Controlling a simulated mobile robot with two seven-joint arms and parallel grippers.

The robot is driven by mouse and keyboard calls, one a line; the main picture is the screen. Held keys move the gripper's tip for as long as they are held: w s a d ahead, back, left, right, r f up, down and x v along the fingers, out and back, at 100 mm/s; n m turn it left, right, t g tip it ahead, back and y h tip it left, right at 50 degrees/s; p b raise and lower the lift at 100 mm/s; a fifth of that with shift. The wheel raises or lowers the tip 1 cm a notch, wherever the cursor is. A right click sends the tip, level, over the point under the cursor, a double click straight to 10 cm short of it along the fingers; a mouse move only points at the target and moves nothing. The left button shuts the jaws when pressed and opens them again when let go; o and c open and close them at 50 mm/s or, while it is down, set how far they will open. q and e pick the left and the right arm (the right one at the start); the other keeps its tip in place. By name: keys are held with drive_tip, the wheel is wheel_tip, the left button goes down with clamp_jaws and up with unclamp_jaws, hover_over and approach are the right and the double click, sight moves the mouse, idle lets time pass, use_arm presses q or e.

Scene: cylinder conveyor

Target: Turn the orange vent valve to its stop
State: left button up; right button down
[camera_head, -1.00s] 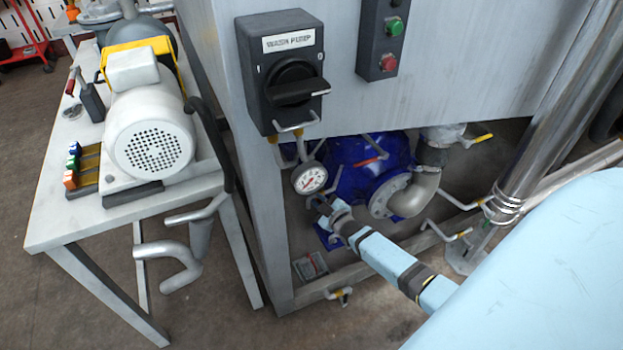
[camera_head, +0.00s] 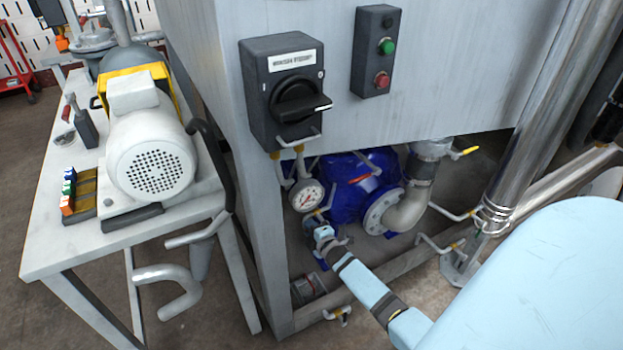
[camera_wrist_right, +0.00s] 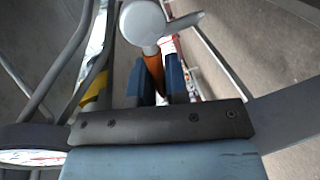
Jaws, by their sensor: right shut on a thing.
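In the right wrist view, an orange handle (camera_wrist_right: 153,72), which I take as the vent valve's, runs between the two blue fingers of my right gripper (camera_wrist_right: 155,82). The gripper is shut on it. A grey rounded fitting (camera_wrist_right: 143,23) sits at the handle's far end. In the head view, my right gripper (camera_head: 318,226) reaches in from the lower right, under the grey cabinet, just below the pressure gauge (camera_head: 307,196). The orange handle cannot be made out there. My left gripper is not in view.
A blue pump (camera_head: 345,190) with a grey elbow pipe (camera_head: 408,208) stands right of the gripper. A black rotary switch box (camera_head: 288,92) hangs on the cabinet above. A white table (camera_head: 45,235) with a motor (camera_head: 152,160) is at left. Thin pipes crowd the gripper.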

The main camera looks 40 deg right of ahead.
use_arm(q)
drive_tip(key=shift+b, duration=0.45)
use_arm(e)
drive_tip(key=shift+f+n, duration=0.45)
drive_tip(key=shift+n, duration=0.35)
drive_tip(key=shift+h, duration=0.3)
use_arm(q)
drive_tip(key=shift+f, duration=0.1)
use_arm(e)
drive_tip(key=c, duration=1.1)
unclamp_jaws()
drive_tip(key=shift+c, duration=0.2)
drive_tip(key=shift+s, duration=0.1)
